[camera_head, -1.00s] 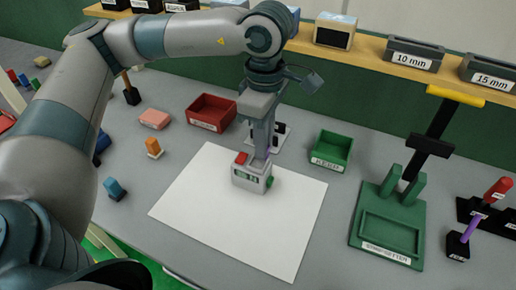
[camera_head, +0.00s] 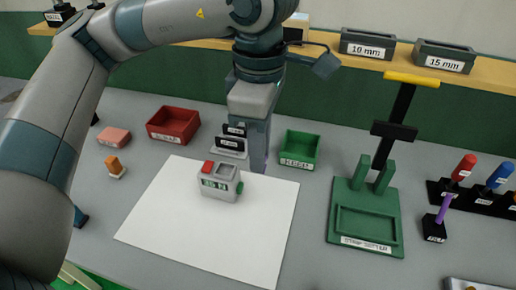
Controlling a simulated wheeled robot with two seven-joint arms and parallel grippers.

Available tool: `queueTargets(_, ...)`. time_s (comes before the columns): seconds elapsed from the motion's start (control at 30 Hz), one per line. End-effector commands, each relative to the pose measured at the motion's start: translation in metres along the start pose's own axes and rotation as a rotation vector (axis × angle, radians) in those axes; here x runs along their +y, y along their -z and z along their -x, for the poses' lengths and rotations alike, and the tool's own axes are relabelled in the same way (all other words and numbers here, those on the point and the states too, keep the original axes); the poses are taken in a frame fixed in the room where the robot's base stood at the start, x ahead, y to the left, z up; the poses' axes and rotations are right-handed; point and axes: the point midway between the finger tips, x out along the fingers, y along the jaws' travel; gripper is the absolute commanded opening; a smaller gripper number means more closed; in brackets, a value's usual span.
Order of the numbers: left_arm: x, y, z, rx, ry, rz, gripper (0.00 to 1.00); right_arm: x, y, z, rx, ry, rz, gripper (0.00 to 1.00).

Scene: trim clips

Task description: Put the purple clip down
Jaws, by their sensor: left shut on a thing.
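My left gripper (camera_head: 259,168) points straight down just behind and to the right of the grey device. It is shut; the purple clip is hidden at its fingertips, and I cannot tell whether it touches the table. The grey device (camera_head: 219,186), with a red button and green display, stands on the white sheet (camera_head: 205,232). A small rack with black labelled plates (camera_head: 231,141) stands just left of the gripper. My right gripper is not in view.
A green bin (camera_head: 300,150) is close on the right and a red bin (camera_head: 173,125) lies to the left. A green strip-setter stand (camera_head: 365,222) is farther right, beside upright handled tools (camera_head: 444,207). The front of the sheet is clear.

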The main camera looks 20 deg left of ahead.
Motion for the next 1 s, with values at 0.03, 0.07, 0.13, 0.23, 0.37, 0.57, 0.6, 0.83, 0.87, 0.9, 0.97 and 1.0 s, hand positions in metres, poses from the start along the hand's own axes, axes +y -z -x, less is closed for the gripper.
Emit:
queueTargets(0.03,0.000,0.000,0.000,0.000,0.000,0.000,0.00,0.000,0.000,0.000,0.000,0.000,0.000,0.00)
queueTargets(0.07,0.000,0.000,0.000,0.000,0.000,0.000,0.00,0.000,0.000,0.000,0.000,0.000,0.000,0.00)
queueTargets(0.13,0.000,0.000,0.000,0.000,0.000,0.000,0.00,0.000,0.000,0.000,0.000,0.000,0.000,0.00)
queueTargets(0.23,0.000,0.000,0.000,0.000,0.000,-0.001,0.00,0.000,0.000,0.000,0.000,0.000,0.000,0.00)
queueTargets(0.37,0.001,0.001,-0.001,-0.001,0.000,-0.019,0.00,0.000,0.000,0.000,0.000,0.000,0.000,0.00)
queueTargets(0.57,0.006,0.005,-0.006,-0.005,0.002,-0.124,0.00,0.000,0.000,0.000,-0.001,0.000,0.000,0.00)
queueTargets(0.6,0.008,0.006,-0.007,-0.006,0.002,-0.157,0.00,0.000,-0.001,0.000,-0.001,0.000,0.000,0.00)
queueTargets(0.83,0.019,0.015,-0.019,-0.013,0.001,-0.418,0.00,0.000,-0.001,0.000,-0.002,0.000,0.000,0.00)
queueTargets(0.87,0.021,0.017,-0.021,-0.014,0.000,-0.456,0.00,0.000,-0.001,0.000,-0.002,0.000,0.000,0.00)
queueTargets(0.9,0.023,0.018,-0.023,-0.015,-0.001,-0.508,0.00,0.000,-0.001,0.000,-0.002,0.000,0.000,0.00)
queueTargets(0.97,0.026,0.021,-0.027,-0.016,-0.001,-0.586,0.00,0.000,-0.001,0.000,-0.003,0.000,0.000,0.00)
queueTargets(1.0,0.029,0.024,-0.030,-0.016,-0.002,-0.637,0.00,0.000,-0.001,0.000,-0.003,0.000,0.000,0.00)
